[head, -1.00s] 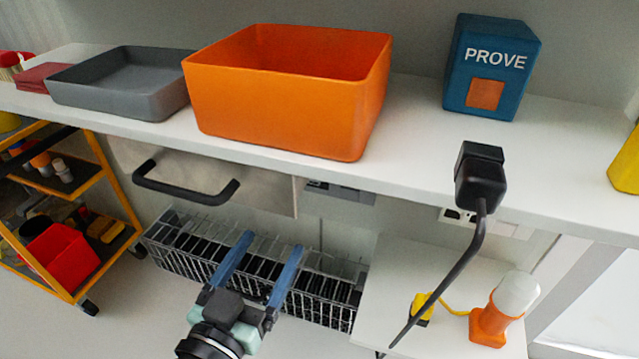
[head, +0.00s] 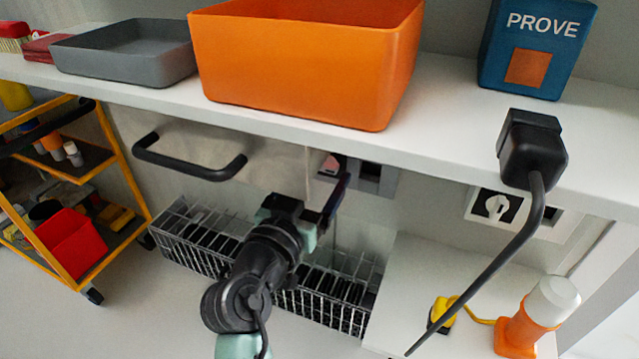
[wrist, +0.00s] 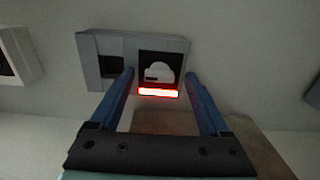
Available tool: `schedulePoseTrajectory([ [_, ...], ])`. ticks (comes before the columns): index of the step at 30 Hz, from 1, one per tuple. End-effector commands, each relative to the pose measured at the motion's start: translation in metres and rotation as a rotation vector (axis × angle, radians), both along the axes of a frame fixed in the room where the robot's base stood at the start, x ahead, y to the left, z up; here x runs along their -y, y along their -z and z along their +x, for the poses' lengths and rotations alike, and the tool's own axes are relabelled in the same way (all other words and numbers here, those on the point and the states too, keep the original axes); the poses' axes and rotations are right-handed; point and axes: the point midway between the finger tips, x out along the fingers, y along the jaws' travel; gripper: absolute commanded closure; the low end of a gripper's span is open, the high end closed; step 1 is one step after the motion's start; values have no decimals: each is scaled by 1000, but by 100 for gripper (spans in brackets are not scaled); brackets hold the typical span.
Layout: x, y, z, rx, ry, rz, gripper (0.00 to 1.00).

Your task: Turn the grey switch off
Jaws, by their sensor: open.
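The grey switch (wrist: 158,70) sits in a grey wall panel (wrist: 110,44) under the shelf. It has a pale knob on a dark square, with a lit red strip below it. In the head view the panel (head: 388,178) is visible, with the switch partly hidden by my gripper. My gripper (wrist: 160,76) is open, with its two blue fingers pointing at the panel. In the wrist view one finger shows on each side of the switch, and nothing is held. I cannot tell whether the fingertips touch the panel.
A white panel with a round knob (head: 497,205) is to the right. The shelf (head: 270,125) overhangs the switch and holds an orange bin (head: 300,75). A black handle (head: 190,165) is to the left. A wire rack (head: 190,240) lies below.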

Motion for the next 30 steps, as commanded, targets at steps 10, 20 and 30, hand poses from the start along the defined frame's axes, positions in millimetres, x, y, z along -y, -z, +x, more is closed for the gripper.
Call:
schedulePoseTrajectory([
  [10, 2, -1, 4, 1, 1, 0, 20],
  [20, 2, -1, 4, 1, 0, 0, 78],
  [30, 2, -1, 4, -4, 1, -9, 100],
])
